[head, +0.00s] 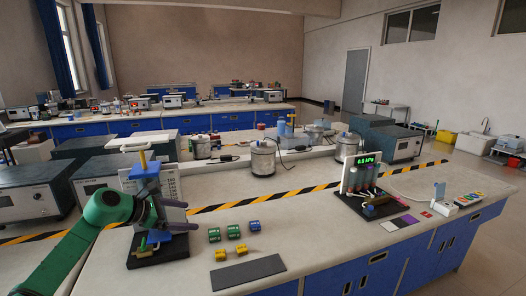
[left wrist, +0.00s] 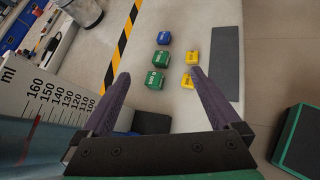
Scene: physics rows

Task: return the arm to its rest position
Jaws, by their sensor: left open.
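My left arm (head: 106,207) is green and comes in from the left in the head view. Its left gripper (head: 188,216) is open, with its two dark fingers pointing right over the bench. In the left wrist view the left gripper (left wrist: 160,75) shows both purple-grey fingers spread wide with nothing held between them. The small blocks beyond the fingertips stand apart from them. My right arm and right gripper are not in view.
Green blocks (head: 214,234), a blue block (head: 254,226) and yellow blocks (head: 221,255) lie near a dark mat (head: 248,272). A blue-and-yellow stand (head: 145,172) is close behind my left gripper. A gauge unit (head: 364,180) stands right. The bench (head: 310,230) is clear at front centre.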

